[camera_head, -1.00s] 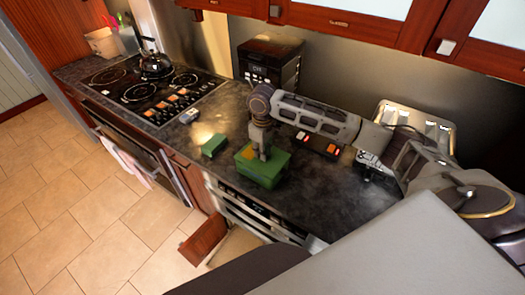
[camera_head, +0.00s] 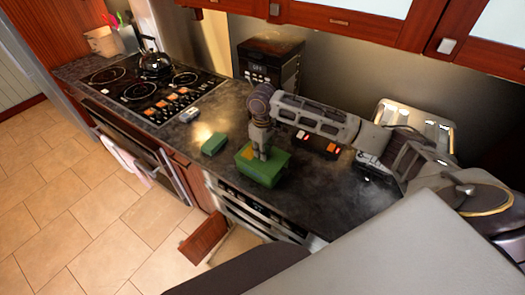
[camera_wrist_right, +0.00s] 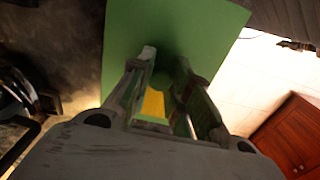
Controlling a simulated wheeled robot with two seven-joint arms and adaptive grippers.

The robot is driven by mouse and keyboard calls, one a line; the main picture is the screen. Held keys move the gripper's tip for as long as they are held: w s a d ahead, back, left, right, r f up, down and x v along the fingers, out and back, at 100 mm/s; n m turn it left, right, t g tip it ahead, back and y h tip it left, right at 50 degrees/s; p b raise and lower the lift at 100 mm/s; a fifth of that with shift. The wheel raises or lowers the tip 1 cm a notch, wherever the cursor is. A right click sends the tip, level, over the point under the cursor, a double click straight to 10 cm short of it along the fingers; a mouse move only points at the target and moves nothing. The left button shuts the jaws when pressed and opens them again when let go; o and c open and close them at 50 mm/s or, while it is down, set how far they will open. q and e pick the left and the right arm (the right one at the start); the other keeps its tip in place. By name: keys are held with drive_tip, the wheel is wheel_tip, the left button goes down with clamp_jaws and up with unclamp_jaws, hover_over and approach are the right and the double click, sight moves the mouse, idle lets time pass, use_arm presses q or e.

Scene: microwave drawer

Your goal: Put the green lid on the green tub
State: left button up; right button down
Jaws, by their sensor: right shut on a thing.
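A green tub (camera_head: 264,174) stands on the dark counter near its front edge. A flat green top, which I take for the green lid (camera_head: 276,158), covers it; whether it is fully seated I cannot tell. My right gripper (camera_head: 262,154) points down at this top, its fingers closed in at its middle. In the right wrist view the green lid (camera_wrist_right: 215,30) fills the space beyond the fingers of my right gripper (camera_wrist_right: 168,80). A yellow patch shows between the fingers, and the gripped part is mostly hidden. My left gripper is out of view.
A smaller green block (camera_head: 214,144) lies on the counter left of the tub. A stove with a kettle (camera_head: 154,64) is further left. An open wooden door (camera_head: 204,238) sticks out below the counter.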

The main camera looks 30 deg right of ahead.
idle(0.3)
drive_tip(key=c, duration=1.3)
unclamp_jaws()
drive_tip(key=shift+o, duration=0.2)
drive_tip(key=o, duration=0.5)
drive_tip(key=shift+r, duration=0.15)
drive_tip(key=shift+r, duration=3.3)
